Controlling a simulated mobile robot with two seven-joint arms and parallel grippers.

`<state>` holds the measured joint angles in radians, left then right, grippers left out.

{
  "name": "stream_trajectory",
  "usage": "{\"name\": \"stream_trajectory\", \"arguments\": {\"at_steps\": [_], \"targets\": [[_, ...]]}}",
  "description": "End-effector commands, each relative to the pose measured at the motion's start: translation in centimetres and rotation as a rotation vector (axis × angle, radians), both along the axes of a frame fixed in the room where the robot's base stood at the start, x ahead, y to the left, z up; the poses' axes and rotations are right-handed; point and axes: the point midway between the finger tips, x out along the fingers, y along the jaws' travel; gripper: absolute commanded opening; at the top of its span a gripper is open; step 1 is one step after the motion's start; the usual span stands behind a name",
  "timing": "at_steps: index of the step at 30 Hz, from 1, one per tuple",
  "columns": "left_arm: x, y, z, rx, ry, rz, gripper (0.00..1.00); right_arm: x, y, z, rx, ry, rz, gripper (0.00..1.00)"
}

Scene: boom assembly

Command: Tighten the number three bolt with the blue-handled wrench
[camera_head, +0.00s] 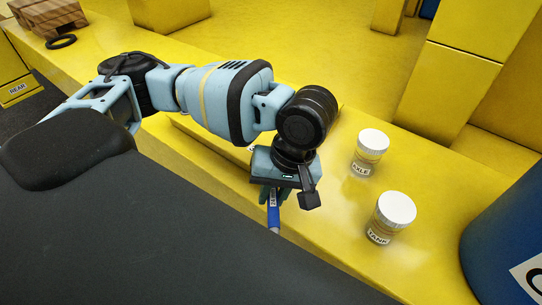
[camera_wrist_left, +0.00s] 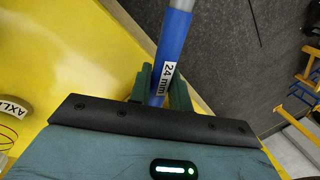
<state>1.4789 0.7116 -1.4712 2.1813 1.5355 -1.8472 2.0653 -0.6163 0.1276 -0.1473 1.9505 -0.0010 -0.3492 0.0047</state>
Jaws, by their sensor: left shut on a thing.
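The wrench's blue handle (camera_head: 273,215) points down below my left gripper (camera_head: 274,193) in the head view, near the front edge of the yellow ledge. In the left wrist view the blue handle (camera_wrist_left: 174,45) carries a white "24 mm" label and passes between the green fingers of my left gripper (camera_wrist_left: 163,88). That gripper is shut on the handle. A grey metal part of the wrench shows beyond the blue. The wrench's working end and the number three bolt cannot be made out. My right gripper is not in view.
On the yellow ledge (camera_head: 320,252) stand white-lidded jars marked AXLE (camera_head: 370,153) and TANK (camera_head: 391,218). A blue drum (camera_head: 500,235) stands at the right. A black ring (camera_head: 61,42) and a wooden pallet-like block (camera_head: 48,17) lie far left.

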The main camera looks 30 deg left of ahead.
Motion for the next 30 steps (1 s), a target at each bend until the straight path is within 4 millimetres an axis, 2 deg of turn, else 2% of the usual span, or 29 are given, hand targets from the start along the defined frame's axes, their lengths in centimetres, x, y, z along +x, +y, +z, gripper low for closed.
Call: {"name": "stream_trajectory", "arguments": {"at_steps": [15,30], "targets": [[-0.44,0.64,0.06,-0.001,-0.001,-0.066,0.00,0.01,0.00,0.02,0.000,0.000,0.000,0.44],[-0.13,0.12,0.07,-0.002,0.000,-0.024,0.00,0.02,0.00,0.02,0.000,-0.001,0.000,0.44]]}}
